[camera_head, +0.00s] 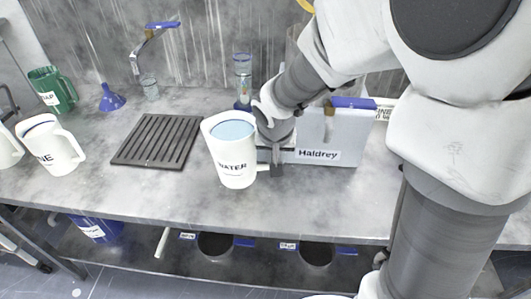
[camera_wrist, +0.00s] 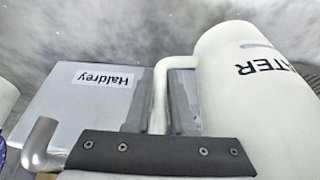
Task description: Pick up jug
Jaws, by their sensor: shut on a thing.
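The jug (camera_head: 231,158) is white, labelled WATER, with pale blue liquid inside, and looks close to upright over the grey bench. It also shows in the wrist view (camera_wrist: 250,90), upside down in that picture, with its handle on the left side. My gripper (camera_head: 272,158) is at the jug's right side, shut on its handle (camera_wrist: 161,92). A dark gripper pad crosses the bottom of the wrist view and hides the lower part of the handle. I cannot tell whether the jug's base touches the bench.
A grey box labelled Haldrey (camera_head: 340,135) stands close behind and right of the gripper. A dark slatted drain grate (camera_head: 158,141) lies left of the jug. Other white jugs (camera_head: 50,148), a green jug (camera_head: 52,90) and a blue funnel (camera_head: 111,98) stand further left. The front bench is clear.

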